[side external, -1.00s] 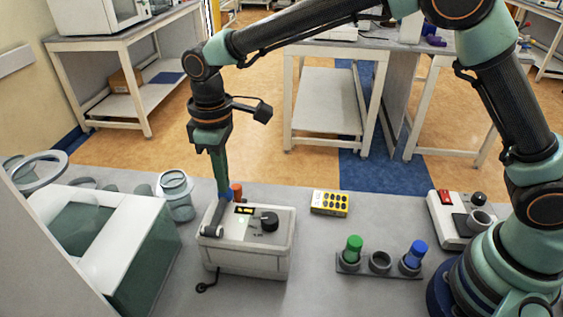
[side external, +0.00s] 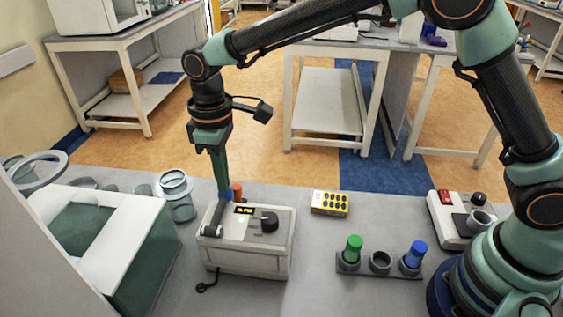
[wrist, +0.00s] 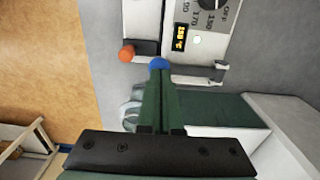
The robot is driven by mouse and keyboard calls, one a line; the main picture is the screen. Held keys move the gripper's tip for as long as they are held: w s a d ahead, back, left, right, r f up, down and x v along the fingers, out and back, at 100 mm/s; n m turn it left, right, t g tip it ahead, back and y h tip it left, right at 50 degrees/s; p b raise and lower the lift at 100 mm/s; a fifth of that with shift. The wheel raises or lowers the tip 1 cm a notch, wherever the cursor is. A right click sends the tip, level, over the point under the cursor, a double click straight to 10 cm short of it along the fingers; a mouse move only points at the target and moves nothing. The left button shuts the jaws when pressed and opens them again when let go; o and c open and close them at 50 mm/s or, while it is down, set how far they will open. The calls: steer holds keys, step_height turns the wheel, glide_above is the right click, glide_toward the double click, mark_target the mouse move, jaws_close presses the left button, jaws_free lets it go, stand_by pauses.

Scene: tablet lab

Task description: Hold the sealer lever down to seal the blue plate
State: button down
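The sealer (side external: 250,258) is a pale box on the bench, with a dark dial and a small lit display on top. Its grey lever (side external: 217,213) lies low along the box's left side and also shows in the wrist view (wrist: 200,73). My gripper (side external: 225,190) points straight down at the lever's far end, its green fingers together. In the wrist view my gripper (wrist: 158,72) ends at a rounded blue piece beside the lever. I cannot tell whether that piece is a knob or part of the fingertips. I cannot make out a blue plate.
An orange knob (wrist: 127,53) stands close beside my fingertips. A glass jar (side external: 177,195) and a green-sided case (side external: 150,262) are to the left. A yellow pack (side external: 330,203), a rack (side external: 380,271) with green and blue-capped vials, and another device (side external: 450,235) are to the right.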

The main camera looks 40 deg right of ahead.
stand_by(0.3)
steer(key=shift+r, duration=0.85)
steer(key=shift+s+a+r, duration=0.1)
steer(key=shift+r, duration=0.6)
steer(key=shift+r, duration=0.3)
steer(key=shift+r, duration=2.5)
